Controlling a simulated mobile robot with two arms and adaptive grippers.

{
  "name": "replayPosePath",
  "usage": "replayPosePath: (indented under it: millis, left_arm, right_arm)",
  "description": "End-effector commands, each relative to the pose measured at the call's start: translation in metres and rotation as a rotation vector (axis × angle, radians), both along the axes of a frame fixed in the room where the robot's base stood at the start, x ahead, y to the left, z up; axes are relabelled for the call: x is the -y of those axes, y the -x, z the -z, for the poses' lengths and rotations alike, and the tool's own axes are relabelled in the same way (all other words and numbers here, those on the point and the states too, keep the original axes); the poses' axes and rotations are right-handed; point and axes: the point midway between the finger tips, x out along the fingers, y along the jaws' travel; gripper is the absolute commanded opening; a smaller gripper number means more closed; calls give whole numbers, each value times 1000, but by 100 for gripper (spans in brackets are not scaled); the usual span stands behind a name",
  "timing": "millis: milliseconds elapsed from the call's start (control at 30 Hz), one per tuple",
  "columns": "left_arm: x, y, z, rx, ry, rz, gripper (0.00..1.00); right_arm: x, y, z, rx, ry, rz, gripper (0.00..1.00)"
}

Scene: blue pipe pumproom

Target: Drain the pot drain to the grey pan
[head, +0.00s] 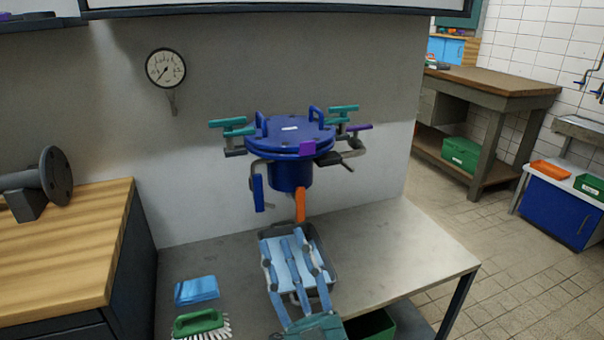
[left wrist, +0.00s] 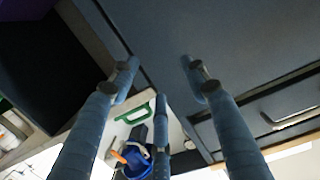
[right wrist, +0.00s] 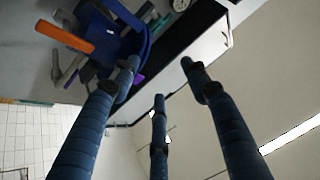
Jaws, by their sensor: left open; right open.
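The blue pot (head: 290,135) with a clamped lid stands out from the grey wall. Its drain lever, an orange handle (head: 300,205), hangs below the body; it also shows in the right wrist view (right wrist: 65,37). The grey pan (head: 322,240) sits on the table below the pot, partly hidden by my gripper. My right gripper (head: 286,238) is open and empty, its fingers in front of the pan and below the orange handle. My left gripper (left wrist: 160,70) is open and empty in the left wrist view and is outside the head view.
A green brush (head: 198,323) and a blue sponge (head: 197,290) lie left of the pan. A wooden bench (head: 60,245) with a dark flanged part is at the left. A green bin (head: 373,325) is under the table edge. The tabletop right of the pan is clear.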

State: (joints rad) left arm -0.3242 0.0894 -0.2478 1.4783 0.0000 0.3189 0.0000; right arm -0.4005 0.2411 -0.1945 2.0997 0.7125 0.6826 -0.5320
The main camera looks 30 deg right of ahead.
Motion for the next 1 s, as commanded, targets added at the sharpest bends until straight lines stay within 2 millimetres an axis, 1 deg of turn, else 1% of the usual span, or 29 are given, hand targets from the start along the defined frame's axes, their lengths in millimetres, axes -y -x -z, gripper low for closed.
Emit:
replayPosePath:
  millis: [33,67,100,167,200,267,300,367,400,467,500,600,700,733,867,1000]
  left_arm:
    - [-7,17,14,-124,-34,-5,46]
    - [-12,29,34,-199,-54,-8,46]
    - [-20,49,59,-297,-81,-12,46]
    - [-32,84,93,-444,-120,-19,46]
    - [-42,112,112,-543,-146,-23,46]
    - [-56,158,137,-689,-183,-30,46]
    - [-66,190,150,-783,-206,-34,46]
    - [-80,240,164,-917,-239,-39,46]
    - [-89,272,170,-998,-258,-42,46]
    - [-100,315,176,-1104,-283,-46,46]
    - [-107,340,177,-1163,-296,-49,46]
    - [-118,386,178,-1271,-321,-53,46]
    - [-124,408,180,-1322,-333,-54,46]
    - [-124,411,180,-1329,-333,-54,46]
    - [-125,413,182,-1334,-335,-55,46]
    - [-125,413,181,-1333,-334,-54,46]
  right_arm:
    - [9,-9,-20,-64,8,17,46]
    - [15,-13,-18,-103,12,27,46]
    - [23,-19,-15,-155,16,41,46]
    - [35,-26,-10,-232,25,61,46]
    - [43,-29,-8,-281,29,74,46]
    - [55,-33,-4,-355,39,90,46]
    - [63,-35,-1,-402,44,100,46]
    - [75,-37,4,-468,51,114,46]
    - [82,-37,7,-507,56,122,46]
    - [91,-36,12,-557,61,130,46]
    - [96,-35,16,-586,64,135,46]
    - [105,-33,23,-636,68,143,46]
    - [110,-33,28,-659,71,147,46]
    - [111,-34,29,-661,72,147,46]
    - [114,-47,31,-662,72,147,46]
    - [119,-72,30,-658,70,146,46]
